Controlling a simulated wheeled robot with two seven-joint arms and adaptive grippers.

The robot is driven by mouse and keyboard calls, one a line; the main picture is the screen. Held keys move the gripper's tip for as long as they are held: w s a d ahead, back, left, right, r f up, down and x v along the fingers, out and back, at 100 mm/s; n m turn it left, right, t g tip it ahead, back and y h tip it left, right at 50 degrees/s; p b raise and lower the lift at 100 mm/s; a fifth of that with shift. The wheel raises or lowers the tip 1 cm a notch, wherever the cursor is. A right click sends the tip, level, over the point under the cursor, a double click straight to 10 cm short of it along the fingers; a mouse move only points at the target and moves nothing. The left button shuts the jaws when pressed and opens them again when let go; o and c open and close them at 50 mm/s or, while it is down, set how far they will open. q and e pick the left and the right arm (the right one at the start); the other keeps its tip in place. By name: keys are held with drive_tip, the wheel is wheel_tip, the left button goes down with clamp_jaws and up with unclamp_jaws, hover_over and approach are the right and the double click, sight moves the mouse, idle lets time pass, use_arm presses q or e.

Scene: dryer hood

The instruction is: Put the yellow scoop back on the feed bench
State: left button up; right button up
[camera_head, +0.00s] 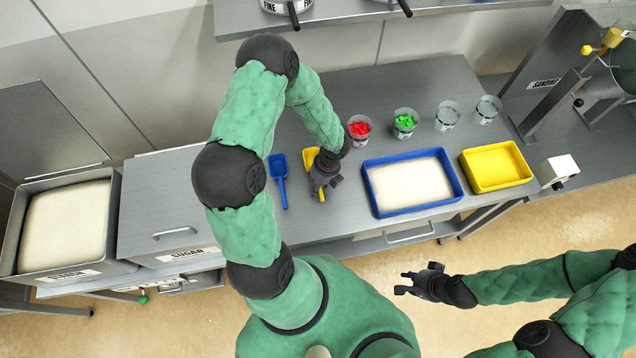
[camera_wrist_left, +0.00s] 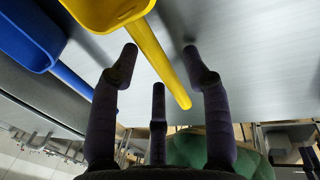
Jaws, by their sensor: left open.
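The yellow scoop (camera_head: 310,157) is at the steel bench (camera_head: 350,100), beside the blue scoop (camera_head: 280,182); my left gripper partly covers it. My left gripper (camera_head: 326,180) is open right at the scoop's handle. In the left wrist view, the yellow scoop (camera_wrist_left: 158,58) shows its bowl at the top, and its handle runs down between the spread fingers of my left gripper (camera_wrist_left: 160,72). The fingers appear apart from the handle. My right gripper (camera_head: 405,284) is open and empty over the floor in front of the bench.
A blue tray (camera_head: 456,172) of white powder and a yellow tray (camera_head: 522,152) stand to the right. Cups with red (camera_head: 360,128) and green (camera_head: 405,122) pieces and two clear cups stand behind. Starch (camera_head: 65,225) and sugar bins are at left.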

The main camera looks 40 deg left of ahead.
use_arm(q)
drive_tip(key=shift+r, duration=0.2)
drive_tip(key=p+v, duration=0.2)
drive_tip(key=v, duration=1)
drive_tip(key=shift+p, duration=0.3)
drive_tip(key=shift+f, duration=0.1)
